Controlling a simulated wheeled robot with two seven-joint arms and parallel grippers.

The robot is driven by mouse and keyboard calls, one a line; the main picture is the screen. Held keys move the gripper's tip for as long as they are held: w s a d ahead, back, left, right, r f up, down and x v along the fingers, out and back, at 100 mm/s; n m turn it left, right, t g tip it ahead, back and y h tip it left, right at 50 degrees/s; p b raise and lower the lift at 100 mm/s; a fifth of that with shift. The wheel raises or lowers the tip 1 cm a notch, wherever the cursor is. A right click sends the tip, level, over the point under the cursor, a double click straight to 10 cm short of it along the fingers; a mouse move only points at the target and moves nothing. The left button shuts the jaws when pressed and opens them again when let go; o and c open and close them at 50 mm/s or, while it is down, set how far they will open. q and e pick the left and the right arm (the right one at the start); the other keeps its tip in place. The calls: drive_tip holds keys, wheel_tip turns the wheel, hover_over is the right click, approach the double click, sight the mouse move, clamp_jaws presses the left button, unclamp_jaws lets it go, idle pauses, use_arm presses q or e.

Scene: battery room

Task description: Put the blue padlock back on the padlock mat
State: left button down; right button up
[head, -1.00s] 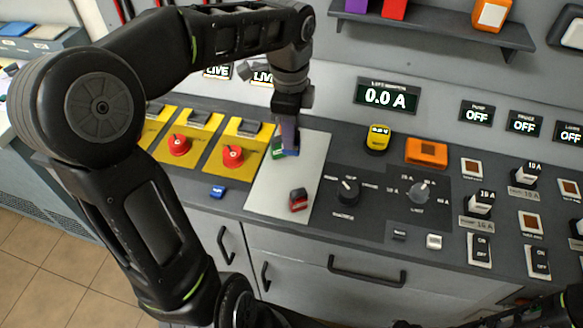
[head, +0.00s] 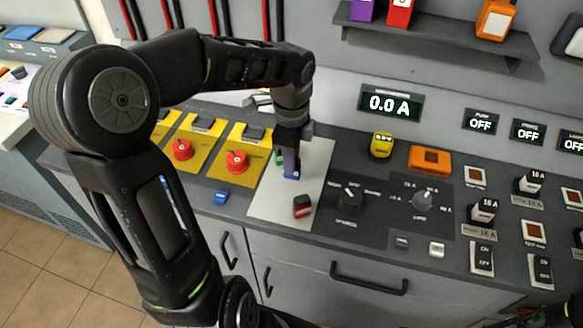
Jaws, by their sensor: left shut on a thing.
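The padlock mat (head: 316,160) is the pale grey panel on the console. My left gripper (head: 291,164) points down over its middle and is shut on the blue padlock (head: 291,174). The padlock is at or just above the mat; I cannot tell whether it touches. The gripper hides its upper part. A red padlock (head: 302,207) stands on the mat's near part. A green padlock (head: 281,157) shows partly behind the gripper.
A small blue item (head: 221,197) lies left of the mat. Yellow panels with red knobs (head: 237,162) stand to the left. A dark panel with rotary switches (head: 349,197) borders the mat on the right. Bare mat shows around the gripper.

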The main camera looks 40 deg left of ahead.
use_arm(q)
drive_tip(key=shift+f, duration=1.85)
drive_tip(key=shift+f, duration=0.2)
drive_tip(key=c, duration=1.3)
unclamp_jaws()
wheel_tip(320, 180, up, 12)
drive_tip(key=shift+r, duration=0.25)
